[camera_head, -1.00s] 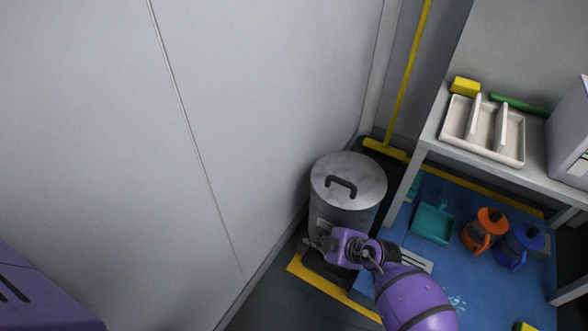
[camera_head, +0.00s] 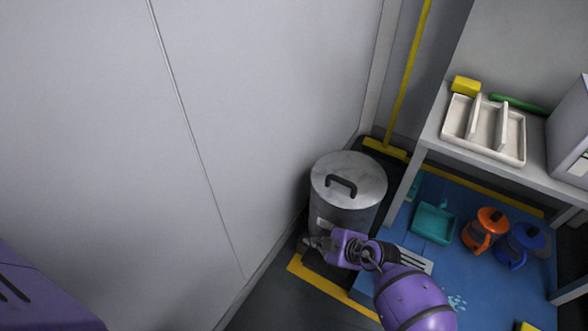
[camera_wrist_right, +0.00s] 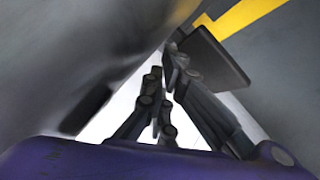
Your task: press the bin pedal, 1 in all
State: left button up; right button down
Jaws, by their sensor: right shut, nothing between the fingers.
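The metal bin (camera_head: 347,205) stands upright on the floor by the grey wall, its round lid (camera_head: 350,180) with a dark handle shut. My right gripper (camera_head: 308,243) is low in front of the bin, its fingers shut and empty. It also shows in the right wrist view (camera_wrist_right: 172,55). There a dark flat plate (camera_wrist_right: 215,55), which looks like the pedal, lies beside the fingertips; I cannot tell whether they touch. In the head view the gripper and arm hide the pedal area. My left gripper is not in view.
A yellow broom (camera_head: 384,149) stands behind the bin. A table (camera_head: 430,150) with a white tray (camera_head: 511,158) is at right. Below it are a teal dustpan (camera_head: 433,223), an orange jug (camera_head: 484,230) and a blue jug (camera_head: 521,245). Yellow tape (camera_head: 325,285) marks the floor.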

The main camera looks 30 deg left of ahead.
jog(key=shift+d+f+b, duration=0.2)
jog(key=shift+f+b, duration=0.1)
jog(key=shift+f, duration=0.6)
jog(key=shift+d+f+b, duration=0.2)
jog(key=shift+f+b, duration=0.1)
jog(key=shift+f, duration=0.6)
dwell(1.3)
jog(key=shift+r+p, duration=0.1)
jog(key=shift+p, duration=0.2)
jog(key=shift+r+p, duration=0.45)
jog(key=shift+p, duration=0.25)
jog(key=shift+a+r+p, duration=0.2)
jog(key=shift+r+p, duration=1.7)
notch_tip(320, 180, up, 5)
jog(key=p, duration=0.4)
jog(key=shift+w, duration=0.15)
